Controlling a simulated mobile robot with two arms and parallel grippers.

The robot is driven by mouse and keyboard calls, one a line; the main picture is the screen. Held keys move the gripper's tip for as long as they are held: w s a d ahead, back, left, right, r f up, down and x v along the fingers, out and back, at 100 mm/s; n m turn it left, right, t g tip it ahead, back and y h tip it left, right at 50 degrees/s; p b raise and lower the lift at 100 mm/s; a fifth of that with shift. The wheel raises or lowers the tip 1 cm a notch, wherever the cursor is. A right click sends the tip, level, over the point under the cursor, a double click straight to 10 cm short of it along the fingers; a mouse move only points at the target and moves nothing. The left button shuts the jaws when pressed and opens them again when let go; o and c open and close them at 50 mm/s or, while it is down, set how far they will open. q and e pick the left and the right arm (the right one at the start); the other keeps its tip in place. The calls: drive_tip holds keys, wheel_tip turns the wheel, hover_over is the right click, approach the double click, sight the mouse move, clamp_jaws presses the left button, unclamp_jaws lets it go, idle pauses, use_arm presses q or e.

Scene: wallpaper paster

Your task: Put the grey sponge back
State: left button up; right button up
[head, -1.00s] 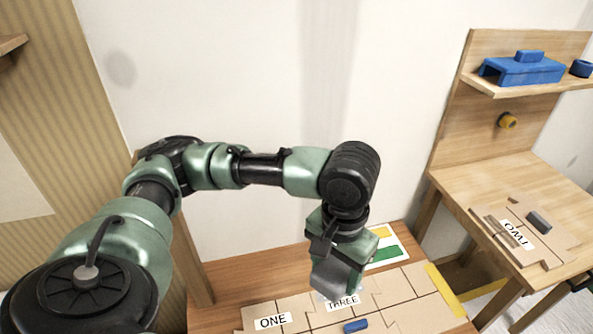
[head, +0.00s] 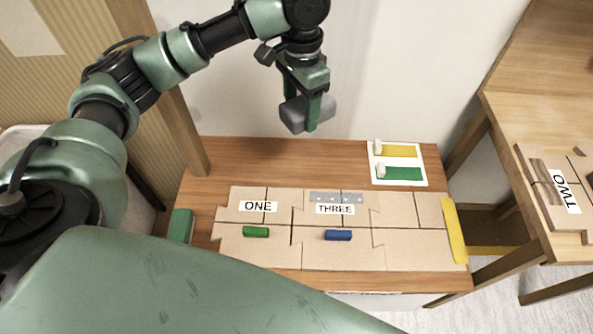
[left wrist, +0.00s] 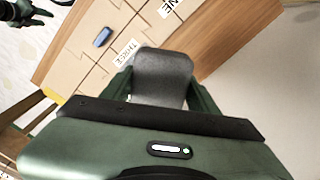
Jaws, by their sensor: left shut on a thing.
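The grey sponge (head: 294,115) is a rounded block held in my left gripper (head: 306,108), which is shut on it. The gripper points down and holds the sponge in the air, in front of the white wall and above the back of the wooden table (head: 250,157). In the left wrist view the sponge (left wrist: 162,78) sits between the two green fingers, with the THREE label (left wrist: 126,53) beyond it. Part of my right gripper (left wrist: 24,14) shows small in the top left corner of the left wrist view; its jaws are unclear.
Cardboard panels (head: 393,250) labelled ONE and THREE lie on the table, with a green block (head: 256,232) and a blue block (head: 338,235) on them. A white card (head: 398,148) with yellow and green strips lies at the back right. A second table (head: 525,100) stands right.

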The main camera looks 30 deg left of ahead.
use_arm(q)
drive_tip(key=w+a+f+m+b, duration=0.7)
drive_tip(key=w+f+b, duration=0.1)
drive_tip(key=f+b, duration=0.2)
drive_tip(key=shift+w+f+m, duration=0.3)
drive_tip(key=shift+f, duration=0.3)
use_arm(e)
wheel_tip(320, 180, up, 16)
drive_tip(key=w+t, duration=0.1)
drive_tip(key=w, duration=0.1)
drive_tip(key=shift+w+r, duration=0.2)
drive_tip(key=shift+w, duration=0.1)
